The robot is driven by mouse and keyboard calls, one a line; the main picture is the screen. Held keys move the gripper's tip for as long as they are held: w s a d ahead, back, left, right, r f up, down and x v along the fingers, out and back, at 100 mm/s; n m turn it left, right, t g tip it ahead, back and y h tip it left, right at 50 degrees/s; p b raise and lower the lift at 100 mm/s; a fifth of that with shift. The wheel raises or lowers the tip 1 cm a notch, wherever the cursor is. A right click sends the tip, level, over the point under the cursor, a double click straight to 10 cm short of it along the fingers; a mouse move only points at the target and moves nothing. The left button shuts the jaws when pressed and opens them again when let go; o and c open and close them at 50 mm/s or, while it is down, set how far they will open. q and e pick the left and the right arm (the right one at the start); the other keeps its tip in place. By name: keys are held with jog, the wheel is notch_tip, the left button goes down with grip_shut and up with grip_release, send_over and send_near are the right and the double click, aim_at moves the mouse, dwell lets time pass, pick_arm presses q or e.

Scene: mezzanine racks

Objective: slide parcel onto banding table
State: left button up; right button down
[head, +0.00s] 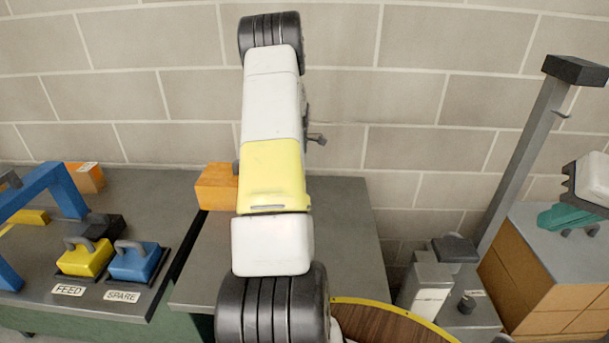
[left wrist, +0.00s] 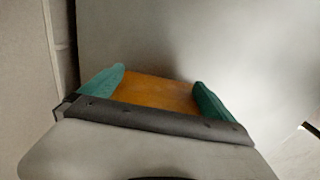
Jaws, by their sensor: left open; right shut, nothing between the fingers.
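An orange parcel (head: 216,187) sits at the back left of the grey middle table (head: 350,250), partly hidden behind my left arm. To its left is the dark table (head: 150,200) with the blue arch, which seems to be the banding table. My left gripper is hidden in the head view. In the left wrist view my left gripper (left wrist: 158,82) is open, with the orange parcel (left wrist: 155,93) showing between its teal fingers; I cannot tell whether they touch it. My right gripper (head: 567,217) is shut and empty at the right edge, over the grey-topped drawer cabinet (head: 540,285).
The blue arch (head: 65,190) stands on the left table, with a yellow block (head: 85,258) by the FEED label and a blue block (head: 135,262) by SPARE. Another orange box (head: 87,177) sits behind. A grey post (head: 525,150) rises at right. A block wall closes the back.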

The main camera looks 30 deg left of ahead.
pick_arm(q)
jog(key=shift+s+a, duration=0.5)
jog(key=shift+a, duration=0.55)
jog(key=shift+s+a, duration=0.55)
jog(key=shift+a, duration=0.55)
jog(key=shift+s+a, duration=0.5)
jog(key=shift+a, duration=0.55)
jog(key=shift+s+a, duration=0.3)
jog(key=shift+a, duration=0.3)
jog(key=shift+s+a, duration=0.25)
jog(key=shift+a, duration=0.3)
jog(key=shift+d, duration=0.1)
jog(key=shift+w+d, duration=0.35)
jog(key=shift+d, duration=0.3)
jog(key=shift+w+d, duration=0.35)
jog(key=shift+d, duration=0.3)
notch_tip(320, 180, up, 13)
